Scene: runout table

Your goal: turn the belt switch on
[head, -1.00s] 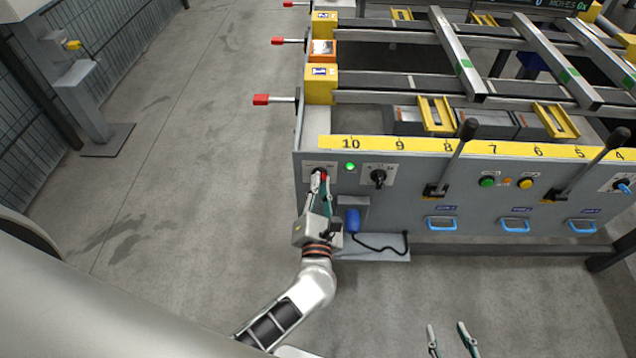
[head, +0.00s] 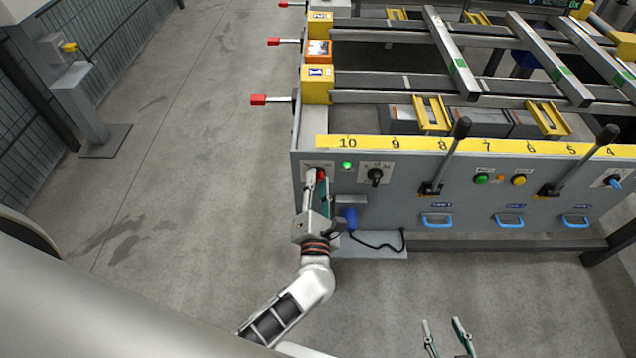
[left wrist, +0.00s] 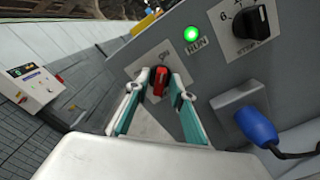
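The belt switch (head: 321,174) is a small red knob on a white plate at the left end of the grey front panel. In the left wrist view the red knob (left wrist: 160,81) stands about upright below the word ON. A green RUN lamp (left wrist: 191,34) beside it is lit; it also glows in the head view (head: 347,166). My left gripper (left wrist: 159,84) is open, with one finger on each side of the knob and a narrow gap showing at each side. My right gripper (head: 442,325) is open and empty at the bottom of the head view, away from the panel.
A black selector knob (head: 375,177) sits right of the lamp. A blue plug (head: 351,218) with a black cable is just below. Tall black-knobbed levers (head: 447,155) stick out farther right.

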